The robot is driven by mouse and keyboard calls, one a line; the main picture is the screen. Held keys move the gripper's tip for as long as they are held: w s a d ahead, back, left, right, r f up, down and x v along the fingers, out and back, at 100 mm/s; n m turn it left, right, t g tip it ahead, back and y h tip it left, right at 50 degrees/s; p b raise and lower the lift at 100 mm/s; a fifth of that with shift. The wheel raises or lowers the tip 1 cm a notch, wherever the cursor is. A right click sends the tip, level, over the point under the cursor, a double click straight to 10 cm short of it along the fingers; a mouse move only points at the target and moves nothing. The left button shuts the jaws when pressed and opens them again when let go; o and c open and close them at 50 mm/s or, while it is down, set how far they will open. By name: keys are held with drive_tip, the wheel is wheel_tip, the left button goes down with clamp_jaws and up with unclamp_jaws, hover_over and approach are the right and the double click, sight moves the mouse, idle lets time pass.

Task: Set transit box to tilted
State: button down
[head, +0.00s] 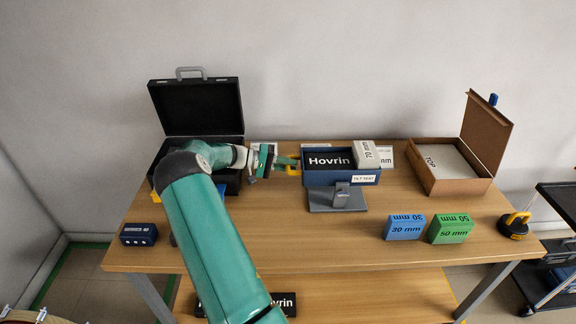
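A blue tray (341,180) with a label that seems to read "TILT TEST" sits at the table's middle, above a grey stand (337,200). It looks level. In it are a dark block marked "Hovrin" (329,161) and a white block marked 70 mm (366,154). No thing is labelled transit box, so I cannot tell which it is. My gripper (288,164) is at the tray's left end, by a small yellow part (293,171). Whether its fingers hold that part is too small to tell. My arm hides part of the open black case (197,108).
An open brown carton (449,187) stands at the right. A blue 30 mm block (404,228), a green 50 mm block (450,229) and a yellow-handled object (515,226) are near the front right. A dark blue box (139,234) is front left. The table's front middle is clear.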

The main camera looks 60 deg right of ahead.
drive_tip(key=shift+r, duration=0.15)
drive_tip(key=shift+s+d+r+t+y, duration=0.35)
drive_tip(key=shift+s+r+t+y, duration=0.25)
drive_tip(key=shift+r+t, duration=0.65)
drive_tip(key=shift+s+d+r+t+y, duration=0.4)
drive_tip(key=shift+s+r+t, duration=0.4)
drive_tip(key=shift+r, duration=0.85)
drive_tip(key=shift+s+d+r+t+y, duration=0.45)
drive_tip(key=shift+s+r+t, duration=0.4)
drive_tip(key=shift+r, duration=0.6)
drive_tip(key=shift+a, duration=0.1)
drive_tip(key=c, duration=1.5)
unclamp_jaws()
drive_tip(key=shift+o, duration=0.2)
drive_tip(key=shift+w, duration=0.1)
